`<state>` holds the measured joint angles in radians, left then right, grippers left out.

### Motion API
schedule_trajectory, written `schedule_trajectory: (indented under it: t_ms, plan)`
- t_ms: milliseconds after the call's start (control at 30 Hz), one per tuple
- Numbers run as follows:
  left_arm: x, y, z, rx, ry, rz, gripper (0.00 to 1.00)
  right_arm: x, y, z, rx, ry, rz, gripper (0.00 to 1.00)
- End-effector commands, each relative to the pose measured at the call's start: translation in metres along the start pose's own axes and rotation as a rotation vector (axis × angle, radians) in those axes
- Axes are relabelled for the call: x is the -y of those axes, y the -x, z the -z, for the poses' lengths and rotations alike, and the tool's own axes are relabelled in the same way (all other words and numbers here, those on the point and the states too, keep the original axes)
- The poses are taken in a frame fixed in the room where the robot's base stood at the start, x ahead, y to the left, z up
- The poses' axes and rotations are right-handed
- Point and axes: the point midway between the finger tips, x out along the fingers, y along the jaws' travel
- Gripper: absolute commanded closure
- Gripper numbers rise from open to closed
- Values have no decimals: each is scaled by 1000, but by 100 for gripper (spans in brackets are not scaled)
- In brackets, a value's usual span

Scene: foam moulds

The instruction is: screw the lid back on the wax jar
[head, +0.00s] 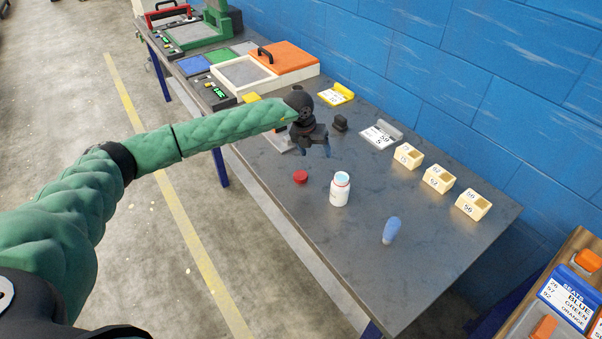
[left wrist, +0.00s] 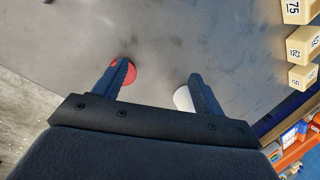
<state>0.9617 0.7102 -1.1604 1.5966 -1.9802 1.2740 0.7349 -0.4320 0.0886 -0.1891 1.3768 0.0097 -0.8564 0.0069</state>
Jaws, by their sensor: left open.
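The white wax jar (head: 340,192) stands upright on the grey table, with a reddish band near its rim. The red lid (head: 300,177) lies on the table to the left of the jar, apart from it. My left gripper (head: 314,151) is open and empty above the table, beyond the lid and jar in the head view. In the left wrist view, the lid (left wrist: 130,74) shows partly behind the left finger and the jar (left wrist: 182,98) partly behind the right finger. My right gripper is in neither view.
A blue rounded object (head: 391,230) is on the table to the right of the jar. Several numbered tan blocks (head: 438,179) line the wall side. A small dark object (head: 340,123) and a white numbered holder (head: 381,135) are behind. The table's front is clear.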

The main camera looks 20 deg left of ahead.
Motion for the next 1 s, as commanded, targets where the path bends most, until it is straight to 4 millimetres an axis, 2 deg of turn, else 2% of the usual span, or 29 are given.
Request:
schedule_trajectory:
  t_ms: [133, 333, 800, 1000]
  plan:
    - [-25, 3, 17, -86, 54, -135, 29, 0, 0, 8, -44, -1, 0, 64]
    - [-42, 8, 35, -171, 130, -236, 29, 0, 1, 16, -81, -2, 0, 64]
    - [-42, 8, 36, -171, 174, -243, 29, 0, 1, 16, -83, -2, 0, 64]
    - [-45, -5, 38, -172, 174, -244, 29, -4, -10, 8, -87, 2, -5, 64]
